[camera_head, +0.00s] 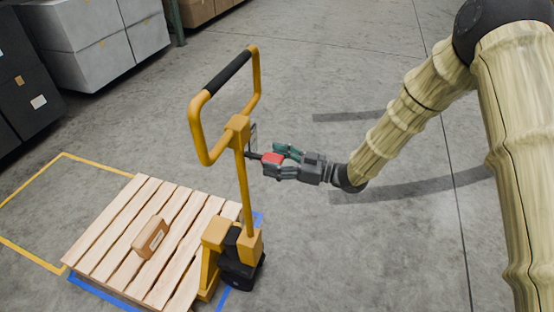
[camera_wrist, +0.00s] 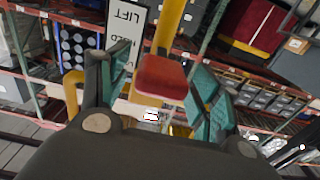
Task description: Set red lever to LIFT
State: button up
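The red lever (camera_head: 271,158) sticks out to the right from the yellow handle post of a pallet jack (camera_head: 243,190). In the wrist view its red knob (camera_wrist: 162,76) sits between my fingertips, with a yellow post behind it. A white label plate (camera_wrist: 126,28) stands left of the knob; LIFT reads at its top, upside down, and the lower words are partly hidden by a finger. My gripper (camera_head: 282,161) has its teal fingers apart, one on each side of the knob. It shows open in the wrist view (camera_wrist: 165,85); I cannot tell whether the fingers touch the knob.
The jack stands at a wooden pallet (camera_head: 110,215) carrying a small brown box (camera_head: 150,237). Yellow and blue tape marks the floor around it. Grey and black totes (camera_head: 90,45) stand at upper left.

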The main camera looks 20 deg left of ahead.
grip_shut()
jog(key=f+y+b, duration=0.1)
jog(key=b, duration=0.2)
jog(key=shift+f, duration=0.25)
jog(key=f+y+b, duration=0.1)
jog(key=b, duration=0.2)
jog(key=f+y+b, duration=0.1)
jog(key=b, duration=0.2)
jog(key=shift+a+f+y, duration=0.1)
jog(key=shift+a+y, duration=0.15)
jog(key=shift+y, duration=0.15)
jog(key=shift+f, duration=0.1)
jog(key=shift+o, duration=0.3)
grip_release()
